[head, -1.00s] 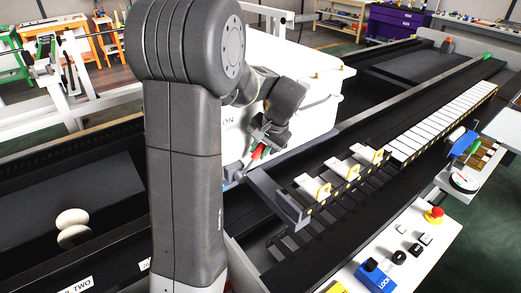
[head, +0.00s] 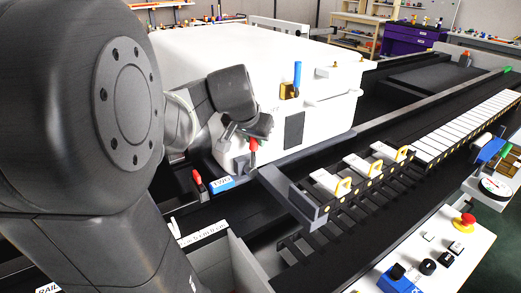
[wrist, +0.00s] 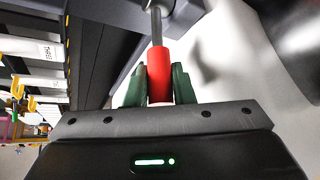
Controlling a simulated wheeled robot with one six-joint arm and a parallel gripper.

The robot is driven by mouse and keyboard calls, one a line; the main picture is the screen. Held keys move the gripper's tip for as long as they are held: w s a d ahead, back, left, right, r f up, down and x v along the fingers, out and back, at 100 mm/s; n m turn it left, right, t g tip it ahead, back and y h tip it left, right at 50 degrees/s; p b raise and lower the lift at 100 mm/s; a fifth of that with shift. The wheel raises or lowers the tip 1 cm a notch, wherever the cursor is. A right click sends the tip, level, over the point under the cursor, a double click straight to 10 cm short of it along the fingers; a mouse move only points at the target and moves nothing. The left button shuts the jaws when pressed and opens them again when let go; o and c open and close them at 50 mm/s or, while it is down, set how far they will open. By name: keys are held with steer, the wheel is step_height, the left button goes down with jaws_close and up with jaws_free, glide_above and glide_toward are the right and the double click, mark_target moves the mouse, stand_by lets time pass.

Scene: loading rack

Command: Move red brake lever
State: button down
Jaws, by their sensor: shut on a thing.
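A red lever grip (wrist: 159,75) on a thin grey rod stands between the two green fingers of my gripper (wrist: 159,88) in the wrist view. The fingers press on it from both sides. In the head view the red grip (head: 253,145) shows just below my dark wrist, in front of the white box. Most of my gripper is hidden there by the wrist. A second, smaller red handle (head: 197,178) stands to the left, beside a blue label (head: 222,184), apart from my gripper.
The large white box (head: 230,50) fills the middle. A blue upright handle (head: 297,75) stands above its brass-coloured fitting. A rack with white blocks (head: 362,165) runs to the right. A panel with a red button (head: 467,221) is at front right. My arm hides much of the left.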

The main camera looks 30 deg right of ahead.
steer(key=a+h+b, duration=0.1)
steer(key=b, duration=0.2)
steer(key=a+h+b, duration=0.1)
steer(key=b, duration=0.2)
steer(key=a+h+b, duration=0.1)
steer(key=b, duration=0.2)
steer(key=shift+s+a+f+n+t+b, duration=0.15)
steer(key=shift+f+n+t+b, duration=0.15)
steer(key=shift+n+b, duration=0.1)
steer(key=shift+r+h, duration=0.15)
steer(key=shift+h, duration=0.15)
steer(key=c, duration=1.2)
jaws_free()
steer(key=shift+c, duration=0.2)
steer(key=shift+a+r, duration=0.1)
steer(key=v, duration=1.3)
steer(key=shift+s+a+r+p, duration=0.15)
steer(key=shift+s+r+p, duration=0.1)
steer(key=shift+p, duration=0.2)
steer(key=shift+w+f, duration=0.1)
steer(key=shift+f, duration=0.05)
